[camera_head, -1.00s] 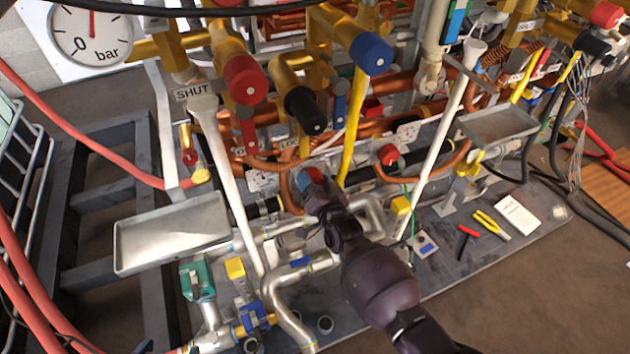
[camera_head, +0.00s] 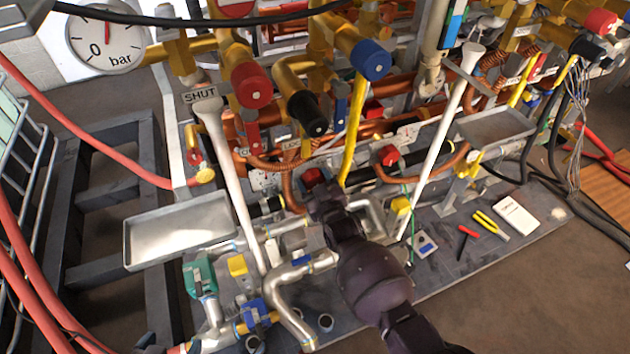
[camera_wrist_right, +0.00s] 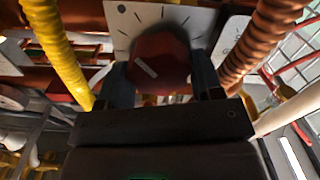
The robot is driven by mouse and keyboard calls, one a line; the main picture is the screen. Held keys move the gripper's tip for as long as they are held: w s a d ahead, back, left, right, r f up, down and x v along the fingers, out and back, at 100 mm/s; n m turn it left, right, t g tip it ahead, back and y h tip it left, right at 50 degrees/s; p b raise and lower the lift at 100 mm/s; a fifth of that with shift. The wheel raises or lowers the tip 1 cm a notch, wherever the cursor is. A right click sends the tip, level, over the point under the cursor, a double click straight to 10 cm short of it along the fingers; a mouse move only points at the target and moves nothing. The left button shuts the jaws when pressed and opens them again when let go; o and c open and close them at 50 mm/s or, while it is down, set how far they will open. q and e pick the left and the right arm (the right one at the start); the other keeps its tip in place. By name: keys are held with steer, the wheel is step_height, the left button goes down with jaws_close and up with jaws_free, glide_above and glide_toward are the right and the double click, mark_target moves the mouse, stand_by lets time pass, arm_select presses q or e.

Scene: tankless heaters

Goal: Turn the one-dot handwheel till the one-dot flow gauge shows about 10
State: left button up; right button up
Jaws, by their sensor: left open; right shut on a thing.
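The red handwheel (camera_wrist_right: 158,62) sits between the two dark fingers of my right gripper (camera_wrist_right: 160,82) in the right wrist view. A pale stripe marks its face. The white plate (camera_wrist_right: 197,22) behind it carries one dot and several dial ticks. In the head view the red handwheel (camera_head: 313,176) shows just beyond the tip of my right gripper (camera_head: 320,190), low among the pipes. My right gripper is shut on it. I cannot make out a one-dot flow gauge or its reading.
A yellow hose (camera_head: 353,130) and a copper corrugated hose (camera_wrist_right: 262,45) run close beside the right gripper. White funnel pipes (camera_head: 232,180) slope down on either side. A metal tray (camera_head: 180,230) is at left. A bar gauge (camera_head: 105,40) is at top left.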

steer(key=shift+n, duration=0.6)
steer(key=o, duration=0.7)
steer(key=shift+c, duration=0.2)
steer(key=shift+s+d, duration=0.3)
steer(key=shift+s, duration=0.3)
steer(key=p+v, duration=0.2)
steer(key=v, duration=0.7)
steer(key=shift+s+p, duration=0.3)
steer(key=shift+f, duration=0.1)
